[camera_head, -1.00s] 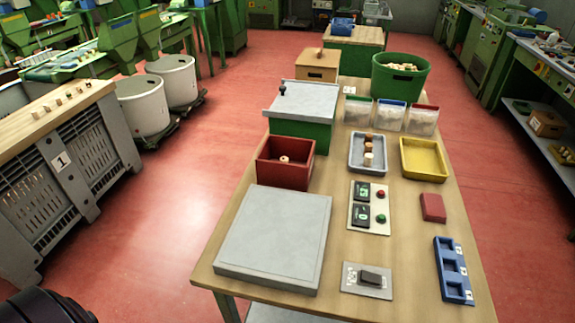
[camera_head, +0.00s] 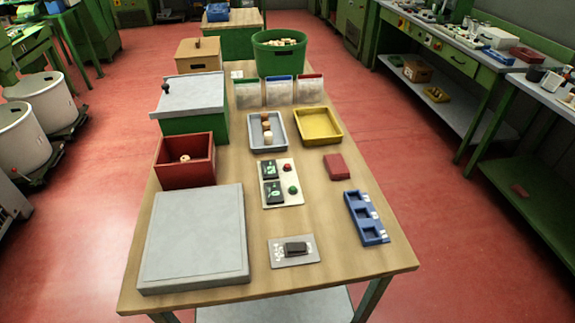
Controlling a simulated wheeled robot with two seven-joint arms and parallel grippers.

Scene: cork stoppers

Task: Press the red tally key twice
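The red tally key (camera_head: 287,168) is a small round button on a pale panel (camera_head: 281,197) in the middle of the wooden table. It sits beside the upper of two dark counter displays (camera_head: 269,170). A green key (camera_head: 293,190) is below it, beside the lower display (camera_head: 272,193). The digits on the displays are too small to read surely. Neither of my grippers shows in the head view, and nothing touches the panel.
A grey slab (camera_head: 195,238), a red bin (camera_head: 186,160) and a grey-lidded green box (camera_head: 193,105) stand left of the panel. A grey tray (camera_head: 251,139) holds corks behind it. A yellow tray (camera_head: 319,126), red block (camera_head: 337,167), blue holder (camera_head: 366,218) and switch plate (camera_head: 294,251) lie nearby.

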